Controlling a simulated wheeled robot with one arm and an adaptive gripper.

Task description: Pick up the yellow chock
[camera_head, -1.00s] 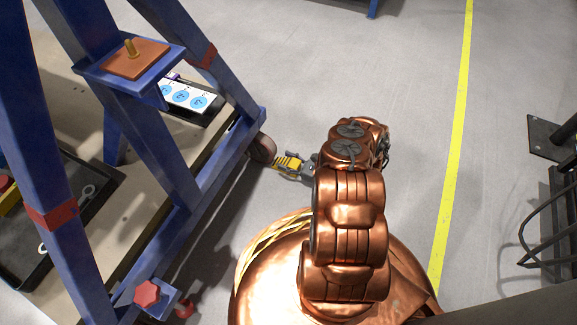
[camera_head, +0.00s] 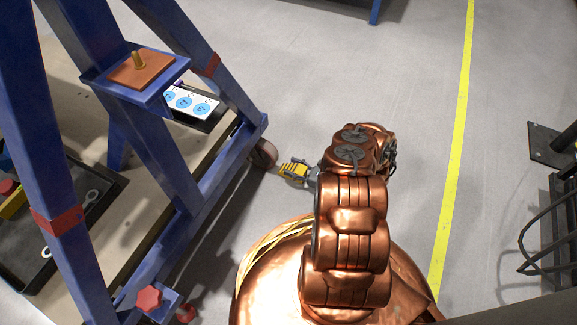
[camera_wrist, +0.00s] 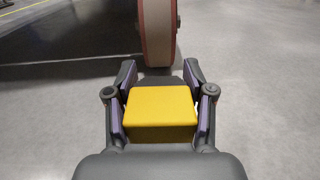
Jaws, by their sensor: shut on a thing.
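The yellow chock (camera_wrist: 160,108) sits between the two dark fingers of my gripper (camera_wrist: 160,90) in the wrist view. The fingers press on its left and right sides. In the head view the chock (camera_head: 293,170) shows at the tip of my gripper (camera_head: 307,174), to the right of the jig's wheel. The wheel (camera_wrist: 157,30) stands just beyond the chock in the wrist view, and a gap of floor shows between them. Whether the chock touches the floor I cannot tell. Its underside is hidden.
The blue jig frame (camera_head: 215,190) with its caster wheel (camera_head: 263,154) stands to the left of my arm. A black tray (camera_head: 75,225) lies on the board under it. Open grey floor lies ahead and right, crossed by a yellow line (camera_head: 456,140). Dark metal equipment (camera_head: 553,205) stands at the far right.

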